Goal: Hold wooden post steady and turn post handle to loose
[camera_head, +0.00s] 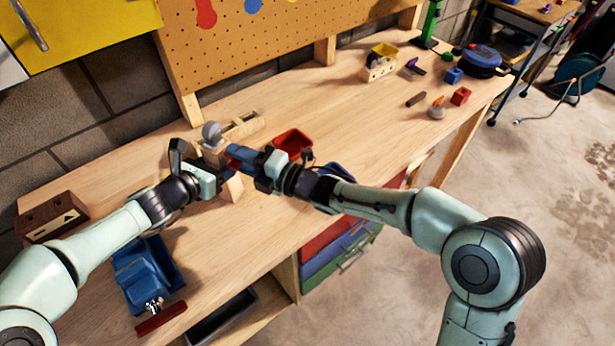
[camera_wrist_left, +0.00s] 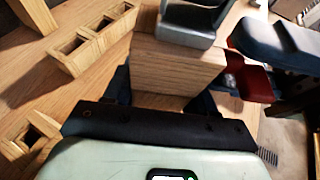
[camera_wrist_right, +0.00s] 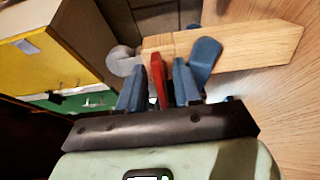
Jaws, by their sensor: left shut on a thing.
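The wooden post (camera_wrist_left: 172,68) stands upright on the workbench with a grey metal piece (camera_wrist_left: 188,20) at its top; its lower part shows in the head view (camera_head: 234,188), and it lies sideways in the right wrist view (camera_wrist_right: 255,45). My left gripper (camera_head: 217,172) is shut on the post, one finger on each side. A red handle (camera_wrist_right: 158,80) sticks out from the post's side and also shows in the left wrist view (camera_wrist_left: 252,82). My right gripper (camera_wrist_right: 158,88) has its fingers on either side of the handle, with narrow gaps showing, so it looks open around it. The handle's joint is partly hidden.
A wooden holder with square slots (camera_head: 240,126) stands behind the post, and a red bin (camera_head: 293,142) stands to its right. A blue vise (camera_head: 143,272) is at the near left, a wooden block (camera_head: 50,217) at the far left.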

